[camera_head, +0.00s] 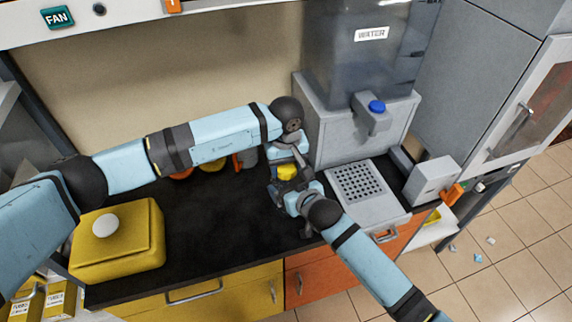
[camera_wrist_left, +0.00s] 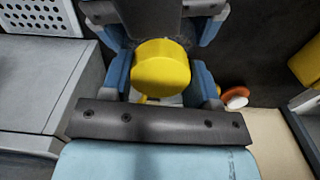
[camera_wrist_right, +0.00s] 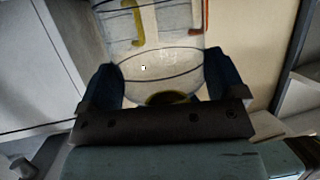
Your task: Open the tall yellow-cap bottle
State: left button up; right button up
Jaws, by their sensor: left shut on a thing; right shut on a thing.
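The tall bottle's yellow cap (camera_head: 287,172) shows between my two grippers near the middle of the counter. In the left wrist view the cap (camera_wrist_left: 162,68) sits between the blue fingers of my left gripper (camera_wrist_left: 160,85), which is shut on it. My right gripper (camera_wrist_right: 162,85) is shut on the clear bottle body (camera_wrist_right: 160,65), with a bit of yellow at the palm edge. In the head view the grippers hide most of the bottle, and I cannot tell whether its base touches the counter.
A yellow box with a white knob (camera_head: 147,247) stands at the left of the black counter (camera_head: 215,240). The water dispenser (camera_head: 345,140) and a perforated tray (camera_head: 402,219) are to the right. Orange and yellow caps (camera_head: 181,175) show behind my left arm. The front counter is clear.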

pick_arm(q)
jog(key=n, duration=0.9)
jog(key=o, duration=1)
